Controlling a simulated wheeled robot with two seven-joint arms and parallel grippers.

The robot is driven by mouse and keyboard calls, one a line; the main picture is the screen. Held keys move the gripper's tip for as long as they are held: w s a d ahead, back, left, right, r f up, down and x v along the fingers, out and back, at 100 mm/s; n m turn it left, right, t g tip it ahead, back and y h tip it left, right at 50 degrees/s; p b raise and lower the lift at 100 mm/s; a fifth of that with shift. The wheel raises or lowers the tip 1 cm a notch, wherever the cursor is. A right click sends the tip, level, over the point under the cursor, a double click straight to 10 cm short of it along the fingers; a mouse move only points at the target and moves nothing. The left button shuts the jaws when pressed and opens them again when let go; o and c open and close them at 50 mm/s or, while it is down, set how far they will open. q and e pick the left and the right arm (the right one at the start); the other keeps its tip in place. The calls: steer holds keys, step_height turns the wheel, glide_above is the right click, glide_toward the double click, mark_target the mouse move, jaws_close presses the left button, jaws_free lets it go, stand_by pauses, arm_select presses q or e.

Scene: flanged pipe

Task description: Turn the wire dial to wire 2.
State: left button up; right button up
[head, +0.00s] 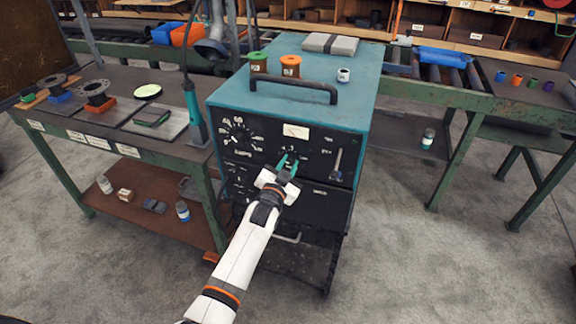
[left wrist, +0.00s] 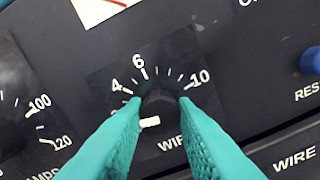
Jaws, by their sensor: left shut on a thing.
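The wire dial (left wrist: 160,112) is a black knob with a white pointer mark on the dark front panel of the teal machine (head: 300,200). In the left wrist view its scale shows 4, 6 and 10; the lower-left part, where 2 would lie, is hidden by a finger. The white mark sits at the knob's lower left, beside that finger. My left gripper (head: 288,163), with teal fingers, is shut on the knob from both sides; it also shows in the left wrist view (left wrist: 159,102). My right gripper is out of view.
An amps dial (head: 239,133) is left of the wire dial, a meter (head: 296,132) above, and a lever switch (head: 337,163) to the right. A workbench (head: 60,130) with flanged parts stands left. A torch-like tool (head: 193,110) hangs close to the machine's left side.

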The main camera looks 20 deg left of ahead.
arm_select(q)
steer(key=o, duration=1)
steer(key=shift+s, duration=0.1)
steer(key=s+b, duration=0.1)
steer(key=s, duration=0.5)
steer(key=s+b, duration=0.1)
steer(key=s, duration=0.5)
steer(key=shift+a, duration=0.2)
steer(key=shift+w, duration=0.1)
